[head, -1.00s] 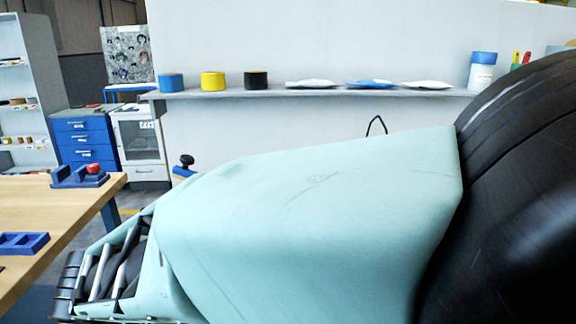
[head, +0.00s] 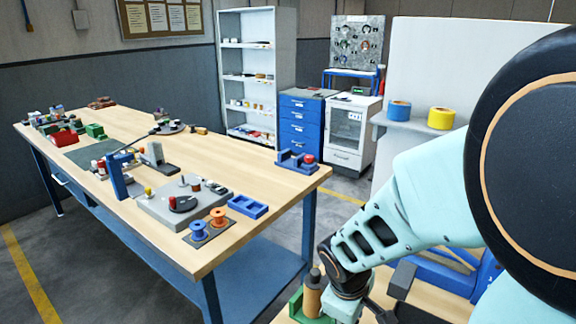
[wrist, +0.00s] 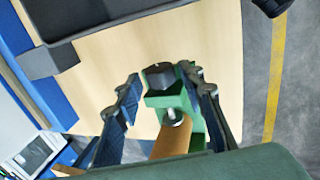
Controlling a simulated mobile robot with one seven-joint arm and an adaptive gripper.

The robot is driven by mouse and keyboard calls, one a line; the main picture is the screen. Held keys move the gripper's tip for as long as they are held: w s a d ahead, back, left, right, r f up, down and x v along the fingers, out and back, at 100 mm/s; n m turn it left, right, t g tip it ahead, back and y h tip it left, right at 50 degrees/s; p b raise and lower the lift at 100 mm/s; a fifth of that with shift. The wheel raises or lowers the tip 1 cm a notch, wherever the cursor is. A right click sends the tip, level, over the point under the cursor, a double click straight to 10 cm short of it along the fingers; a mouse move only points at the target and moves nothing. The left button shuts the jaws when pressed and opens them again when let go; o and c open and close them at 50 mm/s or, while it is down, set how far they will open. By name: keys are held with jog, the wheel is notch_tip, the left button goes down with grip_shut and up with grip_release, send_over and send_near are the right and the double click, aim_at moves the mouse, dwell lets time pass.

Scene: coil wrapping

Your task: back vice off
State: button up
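A green vice (head: 297,307) shows at the bottom edge of the head view, partly cut off, with a brown cylinder (head: 312,296) standing at it. In the wrist view the green vice (wrist: 192,103) has a dark block (wrist: 159,76), a small metal screw end and the brown cylinder (wrist: 172,137). My gripper (wrist: 163,84) is open, one finger to the left of the vice parts and the other close along the right side. I cannot tell whether the right finger touches.
The vice's wooden worktop (head: 430,300) has a blue frame (head: 445,275) behind my arm. A long wooden bench (head: 215,165) at left carries several tools, spools (head: 199,230) and a blue tray (head: 247,206). Floor shows between the two. Blue drawers (head: 300,125) stand behind.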

dwell(0.3)
jog(key=shift+r+g+p, duration=0.3)
jog(key=shift+p, duration=0.9)
jog(key=shift+w+d+y+p, duration=0.1)
jog(key=shift+y+p, duration=0.2)
jog(key=shift+p, duration=0.9)
jog(key=g+p, duration=0.1)
jog(key=p, duration=0.3)
jog(key=shift+w+d+y+p, duration=0.15)
jog(key=shift+y+p, duration=0.25)
jog(key=shift+d+g+p, duration=0.1)
jog(key=shift+g+p, duration=0.4)
jog(key=shift+p, duration=0.45)
jog(key=shift+w+f+g+y+p, duration=0.1)
jog(key=shift+f+g+y+p, duration=0.2)
jog(key=shift+y, duration=0.1)
